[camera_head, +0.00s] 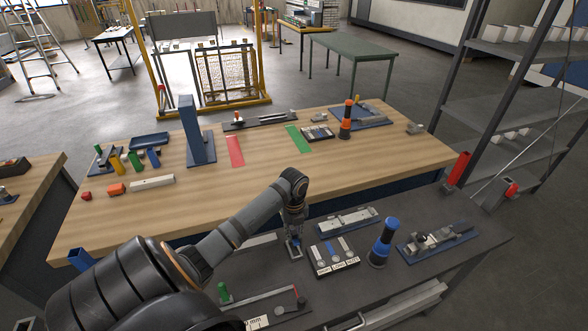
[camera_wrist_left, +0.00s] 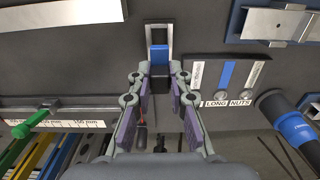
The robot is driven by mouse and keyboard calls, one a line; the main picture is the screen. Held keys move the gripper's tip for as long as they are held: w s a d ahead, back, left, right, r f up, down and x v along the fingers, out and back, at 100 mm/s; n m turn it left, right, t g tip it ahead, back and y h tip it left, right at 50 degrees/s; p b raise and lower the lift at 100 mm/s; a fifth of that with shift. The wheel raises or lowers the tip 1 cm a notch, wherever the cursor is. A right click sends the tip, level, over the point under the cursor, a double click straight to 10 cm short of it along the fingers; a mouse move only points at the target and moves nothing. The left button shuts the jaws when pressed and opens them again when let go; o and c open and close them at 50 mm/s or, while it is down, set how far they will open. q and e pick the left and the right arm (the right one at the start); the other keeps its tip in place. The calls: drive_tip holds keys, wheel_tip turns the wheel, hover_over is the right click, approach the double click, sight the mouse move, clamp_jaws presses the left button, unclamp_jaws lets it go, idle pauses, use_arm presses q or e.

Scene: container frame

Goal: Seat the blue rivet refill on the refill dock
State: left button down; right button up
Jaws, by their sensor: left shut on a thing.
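My left gripper (camera_head: 294,237) is over the dark front bench in the head view. In the left wrist view its two fingers (camera_wrist_left: 160,77) close around a small blue block, taken as the blue rivet refill (camera_wrist_left: 159,57). A grey metal frame (camera_wrist_left: 148,33) stands around and beyond the block, possibly part of the refill dock. I cannot tell whether the block touches it or is seated in it. In the head view the gripper mostly hides the block. My right gripper is not in view.
A labelled tray (camera_head: 335,265) with several slots lies just right of my left gripper. A blue and black upright tool (camera_head: 382,243) stands farther right, beside a blue-based fixture (camera_head: 438,242). A green-handled measuring tool (camera_head: 224,292) lies nearer. The wooden table (camera_head: 265,170) is behind.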

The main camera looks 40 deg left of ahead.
use_arm(q)
drive_tip(key=shift+f+b, duration=2.25)
drive_tip(key=shift+b, duration=0.1)
drive_tip(key=shift+f, duration=0.4)
drive_tip(key=shift+p, duration=0.6)
drive_tip(key=shift+f+b, duration=0.3)
drive_tip(key=shift+f, duration=0.15)
drive_tip(key=c, duration=1.2)
unclamp_jaws()
drive_tip(key=shift+o, duration=0.3)
drive_tip(key=o, duration=0.5)
